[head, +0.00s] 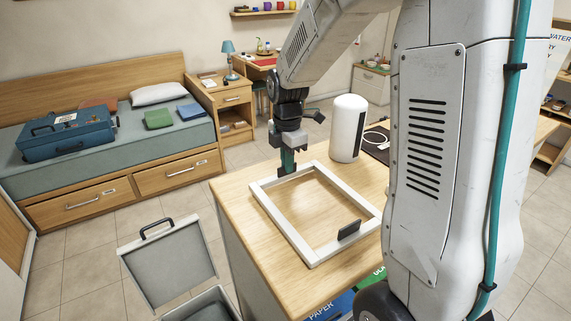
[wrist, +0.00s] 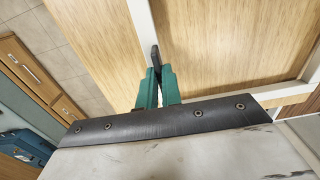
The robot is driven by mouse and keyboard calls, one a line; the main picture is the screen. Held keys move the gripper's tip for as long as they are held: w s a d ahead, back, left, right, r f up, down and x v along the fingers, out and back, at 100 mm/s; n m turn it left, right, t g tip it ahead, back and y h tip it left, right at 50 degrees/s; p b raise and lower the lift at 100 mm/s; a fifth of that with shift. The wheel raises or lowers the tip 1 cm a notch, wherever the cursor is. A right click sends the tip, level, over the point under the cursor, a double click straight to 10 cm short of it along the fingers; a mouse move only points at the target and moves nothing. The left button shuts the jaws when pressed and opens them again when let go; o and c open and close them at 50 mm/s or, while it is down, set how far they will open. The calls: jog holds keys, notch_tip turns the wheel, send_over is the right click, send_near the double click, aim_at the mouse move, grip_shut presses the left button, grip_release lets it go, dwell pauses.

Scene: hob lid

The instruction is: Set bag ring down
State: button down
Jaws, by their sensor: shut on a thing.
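The bag ring (head: 282,226), a white square frame with dark upright tabs, is over the wooden worktop (head: 235,205). It looks flat on the top or very close to it; I cannot tell if there is a gap. My gripper (head: 287,172) is at the ring's far left corner side, pointing down. In the wrist view the green fingers (wrist: 157,85) are shut on a dark tab (wrist: 155,55) of the ring, and a white bar (wrist: 141,25) runs away from it. The other dark tab (head: 349,230) stands on the near right bar.
A white cylinder (head: 348,127) stands just behind the ring. A grey lid with a handle (head: 170,260) stands open left of the worktop, above a grey bin (head: 207,306). A bed with a blue case (head: 68,133) is at the far left.

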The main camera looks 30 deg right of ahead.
jog(key=shift+a+f, duration=0.15)
jog(key=shift+f, duration=0.55)
jog(key=c, duration=1.6)
grip_release()
notch_tip(320, 180, up, 12)
jog(key=s+a+m, duration=0.2)
jog(key=s+m, duration=0.4)
jog(key=s, duration=0.3)
jog(key=s+a+r+m, duration=0.1)
jog(key=s+a+m, duration=0.2)
jog(key=s+m, duration=0.3)
jog(key=s+a+m+t, duration=0.1)
jog(key=s+a+m, duration=0.2)
jog(key=s+m, duration=0.3)
jog(key=shift+s+r, duration=0.2)
jog(key=shift+s, duration=1.2)
jog(key=shift+s+r, duration=0.2)
jog(key=shift+s, duration=1.2)
